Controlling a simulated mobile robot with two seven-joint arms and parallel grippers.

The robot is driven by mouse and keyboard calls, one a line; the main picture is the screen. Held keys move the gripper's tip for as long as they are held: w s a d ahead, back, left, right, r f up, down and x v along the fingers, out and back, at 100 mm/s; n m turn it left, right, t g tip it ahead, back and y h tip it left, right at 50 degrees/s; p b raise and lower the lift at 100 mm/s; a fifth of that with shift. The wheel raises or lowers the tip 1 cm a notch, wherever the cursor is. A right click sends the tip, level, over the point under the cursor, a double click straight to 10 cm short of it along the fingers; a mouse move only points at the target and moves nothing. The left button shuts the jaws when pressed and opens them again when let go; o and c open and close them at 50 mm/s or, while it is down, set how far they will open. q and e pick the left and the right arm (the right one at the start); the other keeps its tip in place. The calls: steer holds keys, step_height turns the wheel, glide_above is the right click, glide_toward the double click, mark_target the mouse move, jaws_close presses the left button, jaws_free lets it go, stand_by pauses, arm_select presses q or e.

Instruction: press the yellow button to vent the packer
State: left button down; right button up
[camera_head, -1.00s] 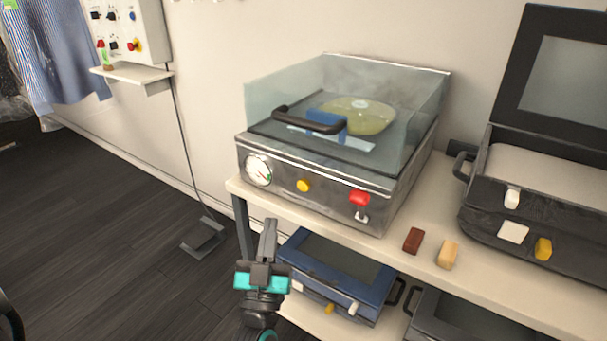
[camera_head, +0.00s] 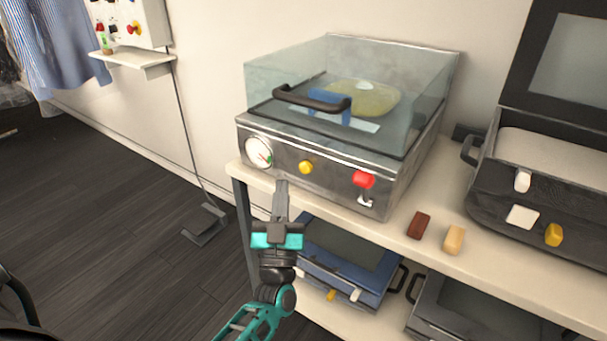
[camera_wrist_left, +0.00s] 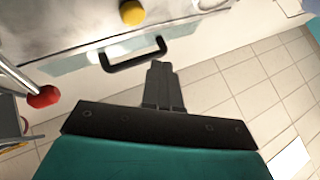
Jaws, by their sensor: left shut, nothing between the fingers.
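The packer (camera_head: 345,120) is a metal box with a clear lid, standing on the shelf. Its yellow button (camera_head: 306,167) is on the front panel between a round gauge (camera_head: 259,152) and a red switch (camera_head: 363,179). Inside lie a yellow-green round thing and a blue piece. My left gripper (camera_head: 281,183) is shut and empty, pointing up just below and left of the yellow button, apart from it. In the left wrist view the yellow button (camera_wrist_left: 131,12) is at the top, up and left of the shut fingertips. My right gripper is out of view.
A brown block (camera_head: 418,225) and a tan block (camera_head: 454,240) lie on the shelf. An open black case (camera_head: 540,190) stands at right. A blue device (camera_head: 345,265) is on the lower shelf.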

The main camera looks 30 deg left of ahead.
mark_target(305, 168)
arm_select(q)
steer(key=w+b, duration=0.1)
steer(key=w, duration=0.3)
steer(key=shift+w+d, duration=0.1)
steer(key=shift+d, duration=0.05)
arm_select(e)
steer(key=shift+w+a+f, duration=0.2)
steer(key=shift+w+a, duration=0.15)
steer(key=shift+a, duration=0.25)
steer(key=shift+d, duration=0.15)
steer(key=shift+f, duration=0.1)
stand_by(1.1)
arm_select(q)
steer(key=shift+w+b, duration=0.35)
steer(key=shift+w, duration=0.05)
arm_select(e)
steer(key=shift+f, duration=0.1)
